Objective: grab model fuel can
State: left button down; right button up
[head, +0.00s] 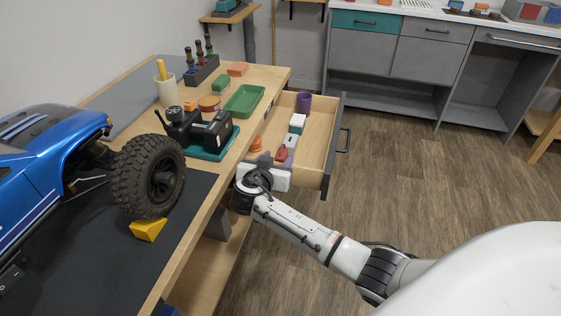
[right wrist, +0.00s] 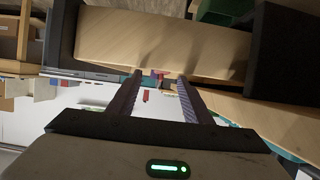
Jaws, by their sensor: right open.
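A small red item (head: 281,154), which looks like the model fuel can, lies in the open drawer (head: 318,150) just past my right gripper; its shape is too small to be certain. My right gripper (head: 270,162) is at the near end of the drawer, beside the workbench edge. In the right wrist view the two dark fingers (right wrist: 159,78) stand apart with nothing clearly held between them. Small reddish and purple shapes show beyond the fingertips there, too small to name. The gripper partly hides the near end of the drawer. My left gripper is not in view.
A green tray (head: 244,101) and a blue crawler (head: 45,165) are on the bench.

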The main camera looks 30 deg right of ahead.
aim_at(280, 154)
jog(key=shift+b+x, duration=0.3)
jog(key=shift+x, duration=2.8)
jog(key=shift+w+a, duration=0.1)
jog(key=shift+w, duration=0.05)
jog(key=c, duration=1.1)
jog(key=shift+c, duration=0.2)
